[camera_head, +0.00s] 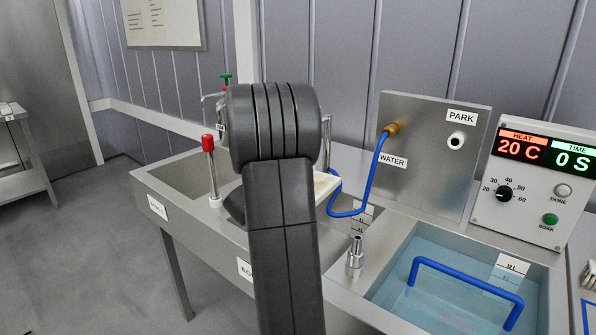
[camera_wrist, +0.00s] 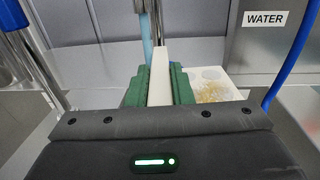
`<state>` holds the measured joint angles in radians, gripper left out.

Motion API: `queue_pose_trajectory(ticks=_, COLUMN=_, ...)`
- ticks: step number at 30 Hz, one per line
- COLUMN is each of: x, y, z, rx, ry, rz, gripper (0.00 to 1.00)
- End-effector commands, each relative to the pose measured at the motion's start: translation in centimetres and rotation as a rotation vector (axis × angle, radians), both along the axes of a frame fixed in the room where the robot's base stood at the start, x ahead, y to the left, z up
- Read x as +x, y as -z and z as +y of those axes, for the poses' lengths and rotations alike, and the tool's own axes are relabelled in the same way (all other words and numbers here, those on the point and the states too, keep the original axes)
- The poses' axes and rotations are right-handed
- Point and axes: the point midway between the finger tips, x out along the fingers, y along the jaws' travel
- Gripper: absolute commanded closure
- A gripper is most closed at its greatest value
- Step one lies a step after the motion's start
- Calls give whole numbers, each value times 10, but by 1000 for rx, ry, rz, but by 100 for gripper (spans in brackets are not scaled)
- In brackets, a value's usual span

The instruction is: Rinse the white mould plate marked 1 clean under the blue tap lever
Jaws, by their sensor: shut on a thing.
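My gripper (camera_wrist: 158,87) has green fingers closed on a narrow white piece (camera_wrist: 161,70) in the wrist view. A white plate with round hollows (camera_wrist: 209,74) shows just right of and behind the fingers, with yellowish residue in some hollows. The white piece looks like part of this plate, but the join is hidden. In the head view a bit of the pale plate (camera_head: 325,187) shows right of my arm, which hides the gripper. A pale blue strip (camera_wrist: 147,40), perhaps running water, shows beside the white piece.
A red-topped lever (camera_head: 207,145) and a green-topped tap (camera_head: 226,80) stand left of my arm by the steel sink. A blue hose (camera_head: 372,175) hangs from the WATER panel (camera_head: 430,110). A water-filled bath (camera_head: 440,305) is front right, beside a control box (camera_head: 535,180).

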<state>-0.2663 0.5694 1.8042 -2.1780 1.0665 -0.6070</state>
Motion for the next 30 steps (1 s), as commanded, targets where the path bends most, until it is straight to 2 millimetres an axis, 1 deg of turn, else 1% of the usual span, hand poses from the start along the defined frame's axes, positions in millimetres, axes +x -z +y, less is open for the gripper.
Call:
queue_pose_trajectory(ticks=3, x=12, y=1, z=5, rx=-1, ry=0, rz=-1, gripper=100)
queue_pose_trajectory(ticks=21, x=65, y=14, z=27, rx=0, ry=0, rz=-2, gripper=100)
queue_pose_trajectory(ticks=30, x=81, y=17, z=34, rx=-1, ry=1, rz=-3, gripper=100)
